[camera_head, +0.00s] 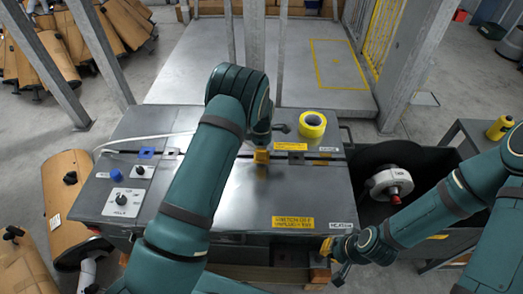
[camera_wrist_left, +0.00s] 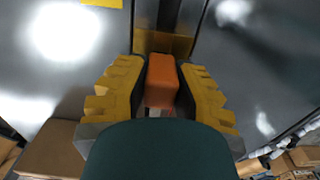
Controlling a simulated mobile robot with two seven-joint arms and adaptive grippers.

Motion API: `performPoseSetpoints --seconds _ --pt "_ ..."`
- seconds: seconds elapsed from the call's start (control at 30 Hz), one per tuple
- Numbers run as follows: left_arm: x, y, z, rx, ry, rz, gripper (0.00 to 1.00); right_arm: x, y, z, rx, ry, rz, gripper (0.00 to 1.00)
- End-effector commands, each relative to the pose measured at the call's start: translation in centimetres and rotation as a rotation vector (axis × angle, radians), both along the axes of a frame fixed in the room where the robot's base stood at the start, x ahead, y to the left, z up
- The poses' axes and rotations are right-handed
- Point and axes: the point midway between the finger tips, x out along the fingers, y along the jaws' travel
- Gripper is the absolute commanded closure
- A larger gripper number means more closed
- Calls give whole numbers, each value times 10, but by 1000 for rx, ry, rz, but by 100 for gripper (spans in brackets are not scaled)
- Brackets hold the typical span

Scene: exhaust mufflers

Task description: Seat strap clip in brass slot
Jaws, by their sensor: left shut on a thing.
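The orange strap clip (camera_wrist_left: 162,82) sits between the yellow fingers of my left gripper (camera_wrist_left: 160,88) in the left wrist view. The gripper is shut on it. The brass slot (camera_wrist_left: 165,43) lies right beyond the clip's far end; whether the clip touches it or enters it I cannot tell. In the head view my left gripper (camera_head: 262,160) is over the middle of the grey machine top, and the arm partly covers this area. My right gripper (camera_head: 338,260) hangs near the machine's front right corner, its fingers apart and empty.
The grey machine top (camera_head: 300,185) carries a yellow tape roll (camera_head: 312,124), a blue knob (camera_head: 116,176) and a dial box (camera_head: 124,202). A pale strap (camera_head: 140,140) crosses its back left. A dark bin with a white-and-red reel (camera_head: 388,185) stands at right.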

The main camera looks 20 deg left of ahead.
Motion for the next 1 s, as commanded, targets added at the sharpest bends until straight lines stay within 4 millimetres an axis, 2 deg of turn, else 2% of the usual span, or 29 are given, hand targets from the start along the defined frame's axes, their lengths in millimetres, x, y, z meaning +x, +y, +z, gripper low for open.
performPoseSetpoints --seconds 0.4,0.43,0.5,0.83,1.0 --pt "0 0 -8 0 0 0 100 0 0 -6 0 0 0 100" --pt "0 0 -8 0 0 0 70 0 0 -6 0 0 0 100" --pt "0 0 -8 0 0 0 47 0 0 -5 0 0 0 100" --pt "0 0 -6 0 -1 0 47 0 0 -5 0 0 0 100" --pt "1 0 10 0 -3 0 47 0 0 -5 0 0 0 100"
